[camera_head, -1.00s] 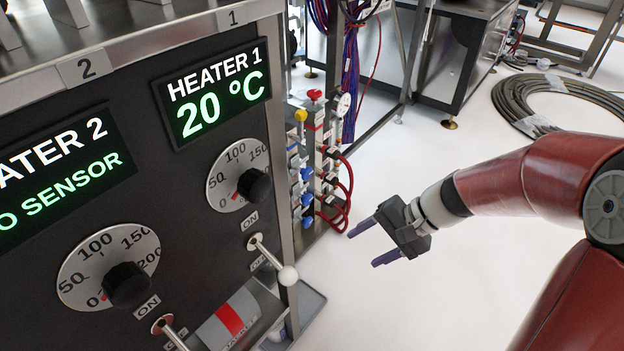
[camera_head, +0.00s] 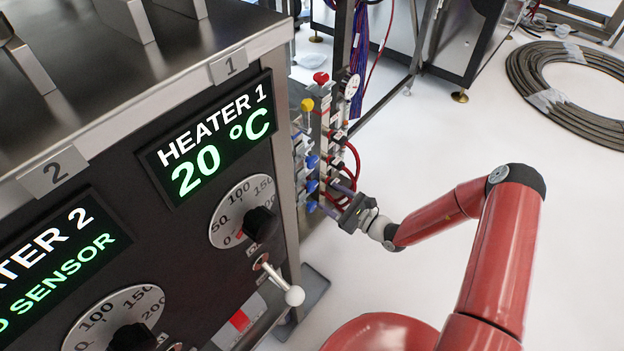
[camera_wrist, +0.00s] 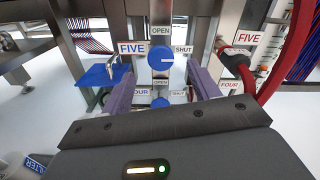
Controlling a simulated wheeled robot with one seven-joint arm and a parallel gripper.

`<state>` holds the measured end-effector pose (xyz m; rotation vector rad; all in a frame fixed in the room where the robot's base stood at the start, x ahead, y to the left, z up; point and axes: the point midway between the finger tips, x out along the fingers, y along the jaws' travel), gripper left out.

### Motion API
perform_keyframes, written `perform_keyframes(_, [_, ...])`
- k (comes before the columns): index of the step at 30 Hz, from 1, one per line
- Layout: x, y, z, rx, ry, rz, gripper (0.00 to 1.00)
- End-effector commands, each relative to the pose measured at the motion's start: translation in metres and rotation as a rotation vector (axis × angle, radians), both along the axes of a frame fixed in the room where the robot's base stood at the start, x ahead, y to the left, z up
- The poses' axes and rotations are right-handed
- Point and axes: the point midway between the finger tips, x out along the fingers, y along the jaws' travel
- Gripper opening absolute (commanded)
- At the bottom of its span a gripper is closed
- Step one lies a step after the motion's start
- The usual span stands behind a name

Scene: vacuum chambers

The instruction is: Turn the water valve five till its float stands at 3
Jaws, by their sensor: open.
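The water valve five (camera_wrist: 160,58) is a round blue knob in the wrist view, with a FIVE label at its left, OPEN above and SHUT at its right. A pale mark on the knob seems to point right, toward SHUT. My gripper (camera_wrist: 162,72) is open, with one purple finger on each side below the knob; I cannot tell if either touches it. In the head view my gripper (camera_head: 328,196) reaches the valve panel beside several blue knobs. The float of five and its reading cannot be made out.
Another blue knob, valve four (camera_wrist: 160,102), sits just below, between the fingers. A red hose (camera_wrist: 292,50) runs close at the right, by a red FIVE label (camera_wrist: 240,38). The heater cabinet (camera_head: 225,130) stands left of the panel. The floor at right is open around coiled hose (camera_head: 560,85).

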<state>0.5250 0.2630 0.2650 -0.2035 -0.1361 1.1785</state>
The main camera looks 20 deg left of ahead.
Motion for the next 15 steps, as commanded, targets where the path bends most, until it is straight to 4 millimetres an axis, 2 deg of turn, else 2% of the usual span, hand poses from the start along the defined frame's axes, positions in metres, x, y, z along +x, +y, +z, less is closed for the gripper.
perform_keyframes(4, [0.005,0.012,-0.003,0.005,0.006,-0.007,0.61])
perform_keyframes(15, [0.026,0.063,-0.003,0.003,0.005,-0.005,0.61])
